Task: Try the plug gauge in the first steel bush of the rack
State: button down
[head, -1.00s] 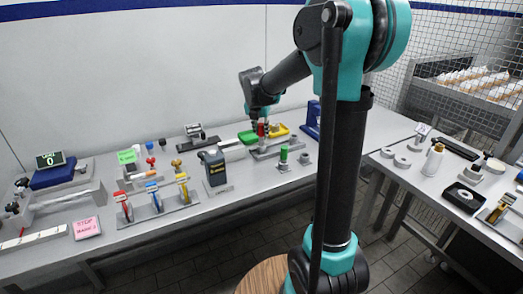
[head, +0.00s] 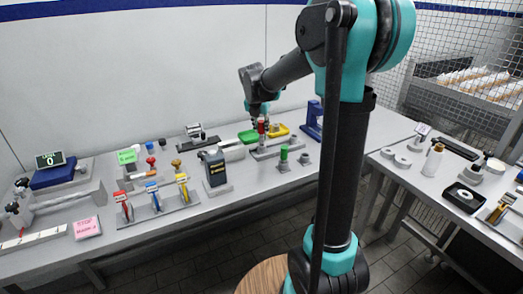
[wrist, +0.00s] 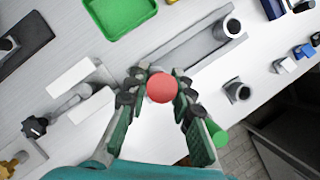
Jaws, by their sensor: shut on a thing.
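My gripper (wrist: 160,88) is shut on a plug gauge with a round red top (wrist: 162,87). The gauge also shows red under the gripper in the head view (head: 261,127). It is over the left end of the grey rack (head: 263,155), a long bar that runs up to the right in the wrist view (wrist: 195,68). A steel bush (wrist: 227,29) stands toward the rack's far end. The gauge's lower end and whatever is beneath it are hidden, so I cannot tell whether it is inside a bush.
A green-topped piece (head: 283,152) stands in front of the rack, with a separate grey bush (head: 304,158) beside it. A green tray (head: 247,136) and a yellow tray (head: 279,130) lie behind.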

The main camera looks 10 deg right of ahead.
jog(key=shift+r, duration=0.1)
jog(key=shift+r, duration=2.4)
